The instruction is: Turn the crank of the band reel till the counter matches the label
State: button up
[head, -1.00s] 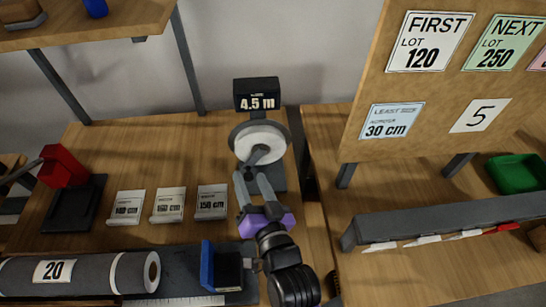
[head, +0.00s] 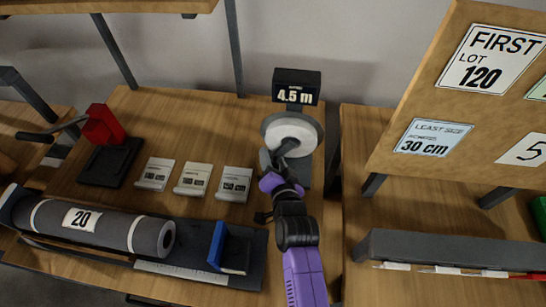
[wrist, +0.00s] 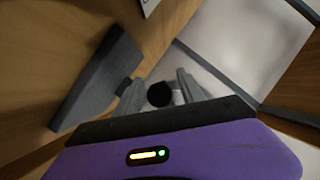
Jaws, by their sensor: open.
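The band reel (head: 290,128) is a white disc with a grey rim on a grey stand. Its black counter (head: 297,90) above reads 4.5 m. A grey crank (head: 287,146) lies across the front of the disc. My gripper (head: 274,162) is at the lower left of the disc, close to the crank, and partly hides it. In the wrist view my gripper (wrist: 158,84) is open, with a dark round end (wrist: 159,94), perhaps the crank's knob, showing between its fingers. I cannot tell whether they touch it. A white label (head: 82,219) reading 20 is on the grey roll.
Three small cards (head: 194,179) stand left of the reel. A blue block (head: 217,243) is by the grey roll (head: 145,233). A red-topped device (head: 103,124) stands at the left. A board (head: 400,175) at right carries signs, including FIRST LOT 120 and 30 cm.

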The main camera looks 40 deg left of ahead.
jog(key=shift+w+a+f, duration=0.1)
jog(key=shift+w+a, duration=0.05)
jog(key=shift+a, duration=0.1)
grip_shut()
dwell(1.4)
